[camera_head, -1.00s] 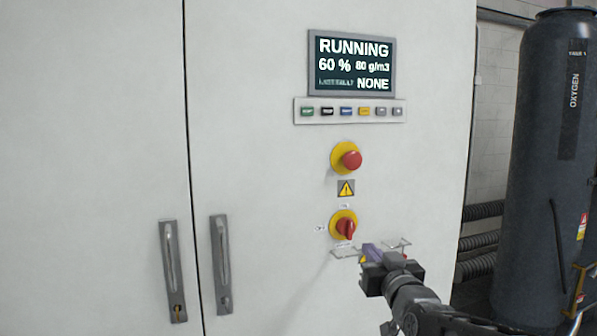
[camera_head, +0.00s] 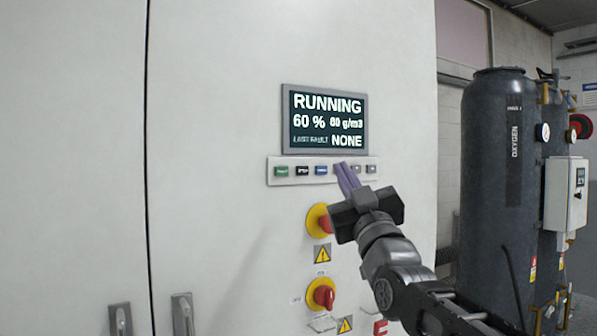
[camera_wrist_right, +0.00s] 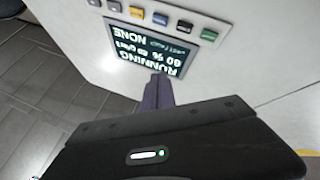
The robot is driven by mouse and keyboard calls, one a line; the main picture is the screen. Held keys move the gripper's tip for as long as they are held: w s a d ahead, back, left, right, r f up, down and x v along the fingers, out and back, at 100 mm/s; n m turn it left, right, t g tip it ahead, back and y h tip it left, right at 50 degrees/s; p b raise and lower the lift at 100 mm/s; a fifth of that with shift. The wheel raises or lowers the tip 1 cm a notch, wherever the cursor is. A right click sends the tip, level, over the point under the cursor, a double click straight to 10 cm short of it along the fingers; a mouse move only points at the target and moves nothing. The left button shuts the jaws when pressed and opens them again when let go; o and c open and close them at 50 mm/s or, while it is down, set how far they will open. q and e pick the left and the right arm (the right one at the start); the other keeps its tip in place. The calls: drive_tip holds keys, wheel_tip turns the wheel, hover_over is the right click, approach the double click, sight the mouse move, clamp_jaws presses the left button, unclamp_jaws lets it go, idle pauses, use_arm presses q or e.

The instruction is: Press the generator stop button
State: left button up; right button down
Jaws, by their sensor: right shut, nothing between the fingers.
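The generator cabinet's button strip (camera_head: 276,180) sits under the screen. The stop button (camera_head: 302,171) appears to be the small black one, second from the left, beside the green button (camera_head: 281,171); its label is too small to read surely. In the right wrist view, upside down, the black button (camera_wrist_right: 185,26) shows clear of the fingers. My right gripper (camera_head: 343,166) is shut and empty. Its purple fingers overlap the strip in the head view, right of the blue button (camera_head: 321,170), hiding the yellow one. I cannot tell contact. My left gripper is not in view.
The screen (camera_head: 325,119) reads RUNNING, 60 %, 80 g/m3, NONE. A red mushroom button (camera_head: 325,224) and a red rotary switch (camera_head: 324,296) sit below, the first partly behind my gripper. A dark oxygen tank (camera_head: 490,170) stands at the right.

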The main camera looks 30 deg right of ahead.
sight(302, 171)
drive_tip(key=shift+w+f+p, duration=0.1)
drive_tip(key=shift+w+p, duration=2.2)
drive_tip(key=shift+w, duration=2.4)
drive_tip(key=shift+w, duration=0.15)
drive_tip(key=shift+w, duration=0.3)
drive_tip(key=shift+w, duration=0.3)
drive_tip(key=shift+b, duration=0.3)
drive_tip(key=shift+s+f+b, duration=0.15)
drive_tip(key=shift+s+b, duration=0.25)
drive_tip(key=shift+b, duration=0.05)
drive_tip(key=shift+s+a, duration=0.1)
drive_tip(key=shift+s, duration=0.25)
